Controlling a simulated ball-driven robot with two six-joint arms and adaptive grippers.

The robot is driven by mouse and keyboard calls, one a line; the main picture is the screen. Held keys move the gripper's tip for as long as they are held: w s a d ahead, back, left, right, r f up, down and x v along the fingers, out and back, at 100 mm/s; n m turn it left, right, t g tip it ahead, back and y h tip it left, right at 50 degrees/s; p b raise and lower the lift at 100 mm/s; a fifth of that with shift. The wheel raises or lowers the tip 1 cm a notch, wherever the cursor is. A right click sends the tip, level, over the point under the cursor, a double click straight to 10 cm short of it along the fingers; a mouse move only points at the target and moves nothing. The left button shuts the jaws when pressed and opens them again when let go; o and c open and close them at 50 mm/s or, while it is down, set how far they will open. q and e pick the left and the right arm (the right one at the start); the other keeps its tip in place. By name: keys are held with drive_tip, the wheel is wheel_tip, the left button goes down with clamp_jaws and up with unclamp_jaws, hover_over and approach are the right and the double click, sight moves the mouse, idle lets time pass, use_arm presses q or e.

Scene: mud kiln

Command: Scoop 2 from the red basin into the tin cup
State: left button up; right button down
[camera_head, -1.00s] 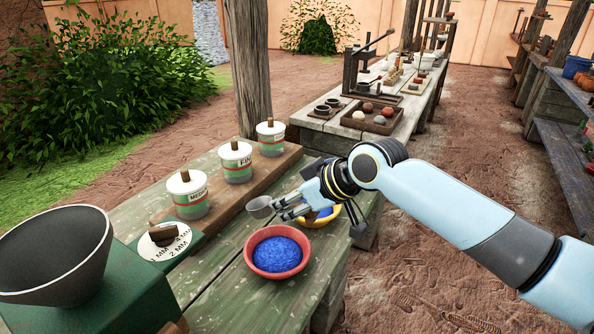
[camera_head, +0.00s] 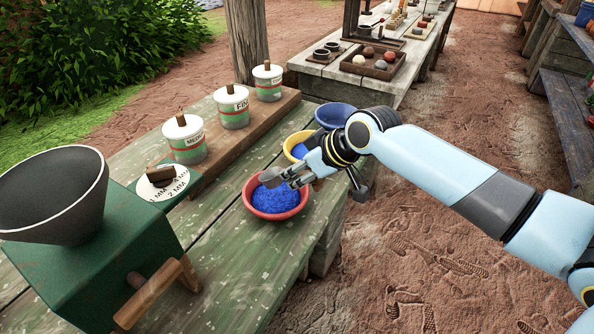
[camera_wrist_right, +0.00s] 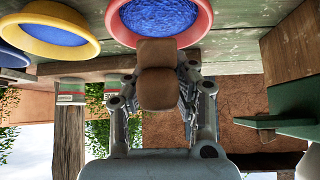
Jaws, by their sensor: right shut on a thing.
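The red basin (camera_head: 276,217) stands on the green plank table and holds blue grains (camera_head: 268,200). Its rim (camera_wrist_right: 198,38) and blue fill also show at the top of the right wrist view. My right gripper (camera_head: 300,176) is at the basin's far right side, shut on a scoop. The scoop's grey bowl (camera_head: 271,178) is over the basin's far part; whether it touches the grains or holds any, I cannot tell. I cannot make out a tin cup. My left gripper is not in view.
A yellow basin (camera_head: 288,143) and a blue basin (camera_head: 343,108) stand behind the red one. Several lidded tins (camera_head: 184,140) line a wooden board on the left. A green mill (camera_head: 100,245) with a dark hopper (camera_head: 60,195) stands at near left.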

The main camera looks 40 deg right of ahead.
wheel_tip(320, 180, down, 6)
drive_tip(key=b, duration=0.3)
drive_tip(key=shift+r, duration=0.15)
drive_tip(key=shift+b, duration=0.3)
drive_tip(key=shift+f, duration=0.25)
idle(0.9)
idle(0.6)
